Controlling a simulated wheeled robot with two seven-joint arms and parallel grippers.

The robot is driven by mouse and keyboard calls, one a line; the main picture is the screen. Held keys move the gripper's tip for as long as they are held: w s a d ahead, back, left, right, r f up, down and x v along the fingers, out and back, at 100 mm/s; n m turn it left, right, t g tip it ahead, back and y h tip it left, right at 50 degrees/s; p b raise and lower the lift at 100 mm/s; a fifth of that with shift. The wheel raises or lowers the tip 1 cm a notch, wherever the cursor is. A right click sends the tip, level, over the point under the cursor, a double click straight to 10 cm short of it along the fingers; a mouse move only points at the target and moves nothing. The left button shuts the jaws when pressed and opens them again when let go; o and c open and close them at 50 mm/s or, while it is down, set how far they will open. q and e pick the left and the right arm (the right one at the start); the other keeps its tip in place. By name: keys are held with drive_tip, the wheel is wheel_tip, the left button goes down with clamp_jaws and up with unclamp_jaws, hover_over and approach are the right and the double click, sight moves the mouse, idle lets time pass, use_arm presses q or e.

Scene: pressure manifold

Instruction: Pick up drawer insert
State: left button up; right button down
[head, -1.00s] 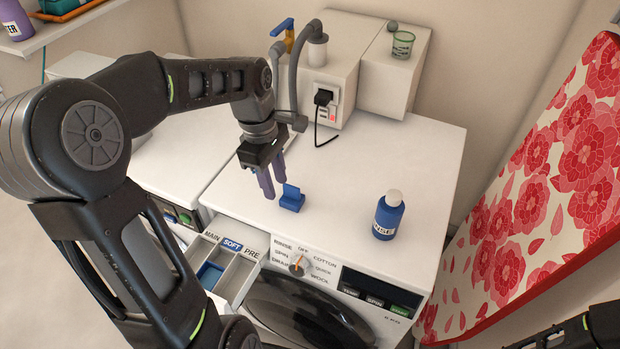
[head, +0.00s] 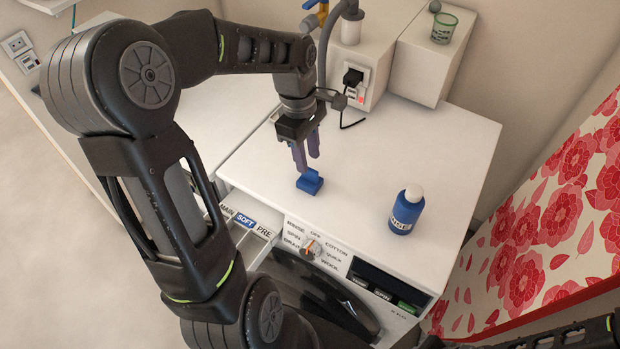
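A small blue piece, which looks like the drawer insert (head: 310,183), lies on the white top of the washing machine near its front left edge. My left gripper (head: 306,164) points down just above and behind it. Its two purple-grey fingers are apart with a gap between them, and nothing shows between them. I cannot tell whether the fingertips touch the insert. The detergent drawer (head: 251,225), labelled MAIN, SOFT and PRE, is pulled out at the front left, and my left arm covers much of it. My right gripper is out of view; only part of my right arm shows at the bottom right.
A blue bottle with a white cap (head: 406,211) stands on the machine top to the right. White boxes (head: 425,60) with a plug, a pipe and a green glass (head: 444,27) stand at the back. A red floral board (head: 560,230) is at the right. The middle of the top is clear.

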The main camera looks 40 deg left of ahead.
sight(310, 169)
use_arm(q)
drive_tip(key=shift+d+f+p, duration=0.15)
drive_tip(key=shift+f+p, duration=0.2)
drive_tip(key=shift+f, duration=0.95)
drive_tip(key=shift+d+f+p, duration=0.15)
drive_tip(key=shift+f+p, duration=0.2)
drive_tip(key=shift+f, duration=0.95)
clamp_jaws()
